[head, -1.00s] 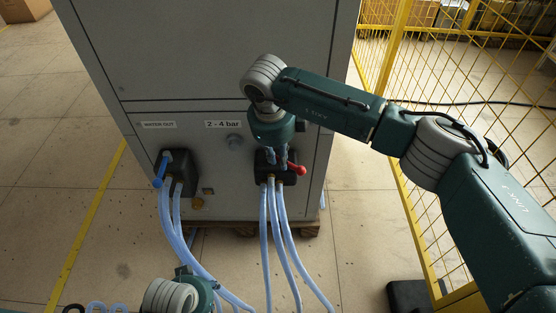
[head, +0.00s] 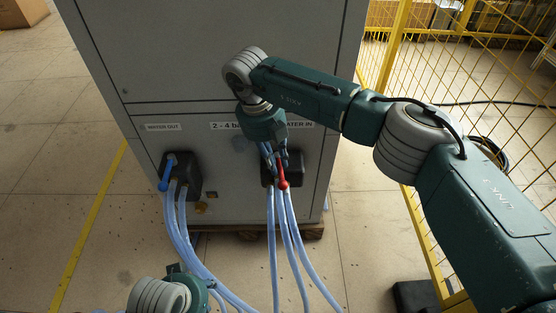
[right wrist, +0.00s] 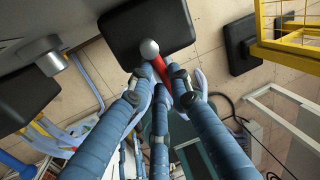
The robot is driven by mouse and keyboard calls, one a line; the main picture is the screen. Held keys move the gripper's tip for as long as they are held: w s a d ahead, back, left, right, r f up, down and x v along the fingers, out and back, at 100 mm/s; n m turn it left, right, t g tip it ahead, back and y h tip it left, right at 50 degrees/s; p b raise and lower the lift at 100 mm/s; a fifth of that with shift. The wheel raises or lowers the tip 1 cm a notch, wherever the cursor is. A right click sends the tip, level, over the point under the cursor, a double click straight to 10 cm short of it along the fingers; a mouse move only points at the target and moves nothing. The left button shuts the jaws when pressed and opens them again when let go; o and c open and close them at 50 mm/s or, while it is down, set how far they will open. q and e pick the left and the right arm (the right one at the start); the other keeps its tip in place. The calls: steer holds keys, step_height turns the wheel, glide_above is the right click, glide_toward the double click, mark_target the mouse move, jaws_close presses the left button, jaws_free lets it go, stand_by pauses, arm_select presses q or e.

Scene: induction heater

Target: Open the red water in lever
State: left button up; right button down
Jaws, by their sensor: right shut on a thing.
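The red water in lever (head: 283,178) sits on a black block (head: 296,168) at the lower right of the grey cabinet and points downward. In the right wrist view the red lever (right wrist: 161,69) runs from a grey round pivot to between my fingertips. The fingers hide part of the lever and block in the head view. Only a part of my left arm shows at the bottom left; its fingers are out of view.
Pale blue hoses (head: 291,231) hang from the water in block. A blue lever (head: 166,174) on a second black block (head: 187,176) is at the left, under the water out label. A yellow mesh fence (head: 470,80) stands close to my right arm.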

steer(key=shift+a+r+m, duration=0.1)
steer(key=shift+a+m, duration=0.1)
steer(key=shift+m, duration=0.4)
steer(key=shift+w, duration=0.1)
steer(key=c, duration=1.6)
jaws_free()
steer(key=shift+a, duration=0.1)
steer(key=r, duration=0.4)
steer(key=a+r, duration=0.1)
steer(key=r, duration=0.2)
steer(key=a+r, duration=0.1)
steer(key=r, duration=0.3)
steer(key=shift+a+r, duration=0.15)
steer(key=shift+r, duration=0.2)
